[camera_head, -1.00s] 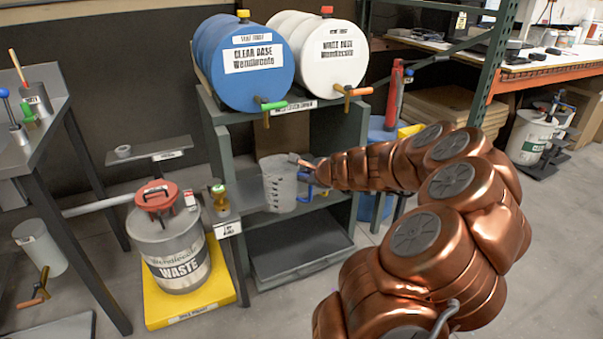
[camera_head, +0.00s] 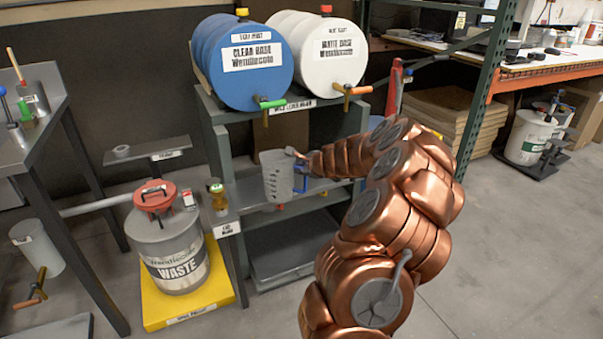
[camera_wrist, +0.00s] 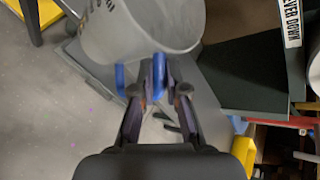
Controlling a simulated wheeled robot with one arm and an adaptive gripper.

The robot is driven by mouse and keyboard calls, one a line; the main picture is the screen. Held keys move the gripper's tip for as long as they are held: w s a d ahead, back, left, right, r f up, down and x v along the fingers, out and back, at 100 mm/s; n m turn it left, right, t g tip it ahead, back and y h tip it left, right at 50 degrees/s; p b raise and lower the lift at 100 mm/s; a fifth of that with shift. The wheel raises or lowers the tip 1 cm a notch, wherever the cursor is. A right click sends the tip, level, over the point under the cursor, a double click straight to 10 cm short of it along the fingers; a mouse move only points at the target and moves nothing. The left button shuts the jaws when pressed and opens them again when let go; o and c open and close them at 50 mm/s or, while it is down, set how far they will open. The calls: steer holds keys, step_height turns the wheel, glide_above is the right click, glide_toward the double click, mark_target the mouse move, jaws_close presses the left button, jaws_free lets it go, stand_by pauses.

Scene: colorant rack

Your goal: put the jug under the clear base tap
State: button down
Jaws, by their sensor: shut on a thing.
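The jug (camera_head: 277,178) is grey and translucent with dark marks on its side and a blue handle. It looks upright over the middle shelf (camera_head: 248,197) of the rack, below the clear base tap (camera_head: 271,104); I cannot tell if it touches the shelf. My gripper (camera_head: 300,168) is shut on the handle at the jug's right. In the wrist view the fingers (camera_wrist: 158,90) pinch the blue handle, with the jug (camera_wrist: 140,30) ahead. The clear base tap is green on the blue drum (camera_head: 245,85), labelled clear base.
A white drum (camera_head: 325,70) with an orange-handled tap (camera_head: 352,90) stands to the right. A small brass-coloured item (camera_head: 217,194) is left of the jug. The waste can (camera_head: 170,245) stands on a yellow base (camera_head: 190,308). A green rack post (camera_head: 483,95) rises at right.

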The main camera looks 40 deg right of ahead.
steer(key=shift+f, duration=0.55)
steer(key=c, duration=1.2)
jaws_free()
steer(key=shift+r, duration=0.2)
steer(key=p+v, duration=0.2)
steer(key=v, duration=1)
steer(key=shift+f, duration=0.1)
